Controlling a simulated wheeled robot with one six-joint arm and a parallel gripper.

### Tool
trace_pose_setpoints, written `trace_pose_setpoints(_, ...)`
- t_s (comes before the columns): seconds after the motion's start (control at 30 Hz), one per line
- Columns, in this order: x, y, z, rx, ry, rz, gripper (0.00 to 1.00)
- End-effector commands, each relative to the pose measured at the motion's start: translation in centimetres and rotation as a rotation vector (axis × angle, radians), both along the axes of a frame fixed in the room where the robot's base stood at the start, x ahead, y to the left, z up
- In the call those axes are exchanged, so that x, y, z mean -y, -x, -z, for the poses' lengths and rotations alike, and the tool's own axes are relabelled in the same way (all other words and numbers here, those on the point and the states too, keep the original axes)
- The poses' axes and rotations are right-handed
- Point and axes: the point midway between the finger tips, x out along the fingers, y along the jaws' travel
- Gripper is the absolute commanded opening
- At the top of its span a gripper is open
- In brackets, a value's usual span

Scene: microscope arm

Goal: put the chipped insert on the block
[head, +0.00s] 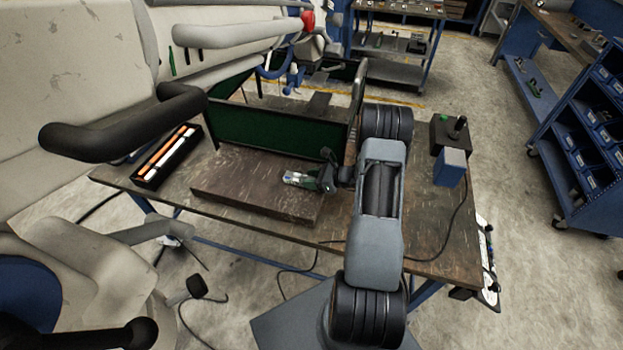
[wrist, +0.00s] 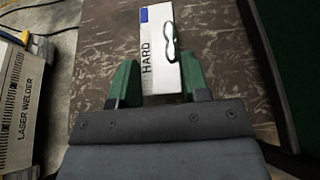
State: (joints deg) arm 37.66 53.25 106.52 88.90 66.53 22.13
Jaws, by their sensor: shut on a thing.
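My gripper (wrist: 158,62) has green fingers, one on each side of a flat white piece (wrist: 153,72) marked "HARD" with a blue end. It is shut on this piece. A small pale, dark-edged shape (wrist: 170,43) lies on or over the piece; I cannot tell what it is or whether it is a chip. In the head view, my gripper (head: 318,180) points left and holds the silvery piece (head: 295,179) over a brown, scuffed slab (head: 235,187) on the table. Contact between piece and slab cannot be told. A blue block (head: 451,168) stands right of my arm.
A dark green panel (head: 265,133) stands behind the slab. A black tray (head: 150,177) with orange and white sticks lies at the left. A joystick box (head: 447,136) sits at the right. A box marked "LASER WELDER" (wrist: 22,112) shows in the wrist view. The slab's left part is clear.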

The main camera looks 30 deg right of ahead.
Motion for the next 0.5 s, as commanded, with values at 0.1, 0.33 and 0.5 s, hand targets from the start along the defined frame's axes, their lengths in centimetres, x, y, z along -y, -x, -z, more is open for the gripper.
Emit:
trace_pose_setpoints(0.1, 0.03, -0.07, 0.2, 0.004, -0.001, 0.0, 0.0)
trace_pose_setpoints(0.33, 0.03, -0.07, 0.2, 0.005, -0.001, 0.0, 0.0)
trace_pose_setpoints(0.5, 0.0, 0.01, 0.59, 0.001, 0.001, 0.0, 0.44)
